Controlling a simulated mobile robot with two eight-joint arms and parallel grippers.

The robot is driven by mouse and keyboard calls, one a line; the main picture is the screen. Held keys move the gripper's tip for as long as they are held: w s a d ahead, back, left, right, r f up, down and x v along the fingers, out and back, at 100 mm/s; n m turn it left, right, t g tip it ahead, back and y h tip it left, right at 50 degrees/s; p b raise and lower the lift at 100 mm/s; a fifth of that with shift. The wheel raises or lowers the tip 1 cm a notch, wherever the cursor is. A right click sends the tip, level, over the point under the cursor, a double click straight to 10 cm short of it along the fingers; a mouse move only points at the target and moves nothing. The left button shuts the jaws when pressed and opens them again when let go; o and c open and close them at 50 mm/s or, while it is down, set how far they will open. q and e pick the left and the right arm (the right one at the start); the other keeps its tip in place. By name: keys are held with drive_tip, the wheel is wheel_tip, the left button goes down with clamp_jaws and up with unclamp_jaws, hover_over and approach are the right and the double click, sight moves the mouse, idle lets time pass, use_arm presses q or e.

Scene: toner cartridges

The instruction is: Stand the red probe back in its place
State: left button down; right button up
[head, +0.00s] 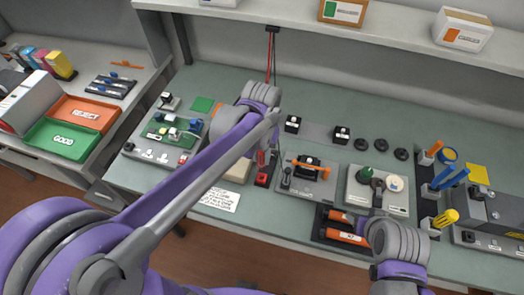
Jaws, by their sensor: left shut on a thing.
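The red probe (261,157) shows as a small red piece below my left wrist, just above a dark holder block (263,179) with a red patch. My left gripper (259,153) is mostly hidden behind my own arm and is shut on the red probe. The probe's tip and its exact contact with the block cannot be made out. A red cable (270,55) hangs from a bracket on the shelf down behind my wrist. My right arm shows at the lower right, but its gripper is not visible.
A green circuit board (172,131) lies left of my arm. A grey fixture (309,180) stands right of the holder. Orange cartridges (345,235) lie in a dark tray beside my right arm. Screwdrivers stand at the right. Red and green trays (62,138) sit on the left bench.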

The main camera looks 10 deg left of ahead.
sight(261, 167)
use_arm(q)
wheel_tip(261, 167, down, 4)
drive_tip(key=shift+f+b, duration=0.1)
drive_tip(key=shift+b, duration=0.7)
use_arm(e)
drive_tip(key=f, duration=0.1)
drive_tip(key=s+f, duration=0.1)
drive_tip(key=f, duration=0.1)
drive_tip(key=shift+s, duration=0.15)
drive_tip(key=shift+r, duration=0.1)
use_arm(q)
drive_tip(key=shift+w, duration=0.1)
drive_tip(key=shift+f, duration=0.15)
use_arm(e)
drive_tip(key=shift+f, duration=0.2)
use_arm(q)
drive_tip(key=shift+f+b, duration=0.6)
drive_tip(key=shift+f, duration=0.15)
use_arm(e)
drive_tip(key=shift+s+f+g, duration=0.25)
drive_tip(key=shift+f+g, duration=0.05)
drive_tip(key=shift+f, duration=0.35)
use_arm(q)
drive_tip(key=shift+f+b, duration=0.6)
drive_tip(key=shift+f, duration=0.3)
use_arm(e)
drive_tip(key=shift+s+f, duration=0.25)
drive_tip(key=shift+f, duration=0.6)
